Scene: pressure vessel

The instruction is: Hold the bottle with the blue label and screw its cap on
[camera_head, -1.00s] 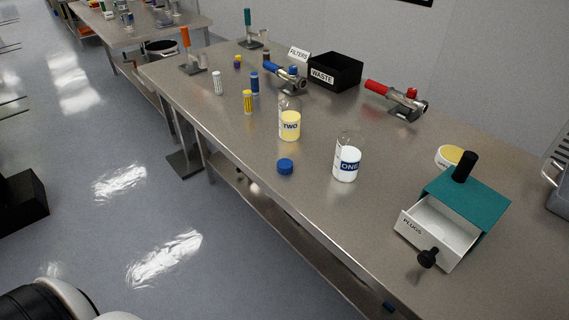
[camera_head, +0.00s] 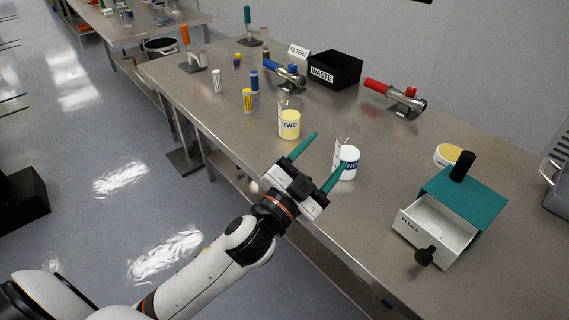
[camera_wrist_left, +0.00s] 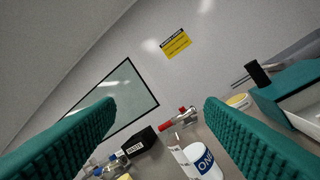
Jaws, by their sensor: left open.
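The clear bottle with the blue label ONE (camera_head: 350,157) stands upright and uncapped on the steel table, with white contents. It also shows in the wrist view (camera_wrist_left: 200,160), ahead between the fingers and nearer the right one. My left gripper (camera_head: 326,155) is open and empty over the table's front edge. Its teal fingers point toward the table, and one overlaps the bottle's left side in the head view; I cannot tell whether they touch. The blue cap is out of sight now, where my gripper covers that part of the table. My right gripper is not in view.
A yellow-filled bottle TWO (camera_head: 289,122) stands left of bottle ONE. A teal box with an open PLUGS drawer (camera_head: 436,232) is at right. A black WASTE bin (camera_head: 335,72), a red-handled tool (camera_head: 394,95) and a yellow-topped dish (camera_head: 450,156) stand behind.

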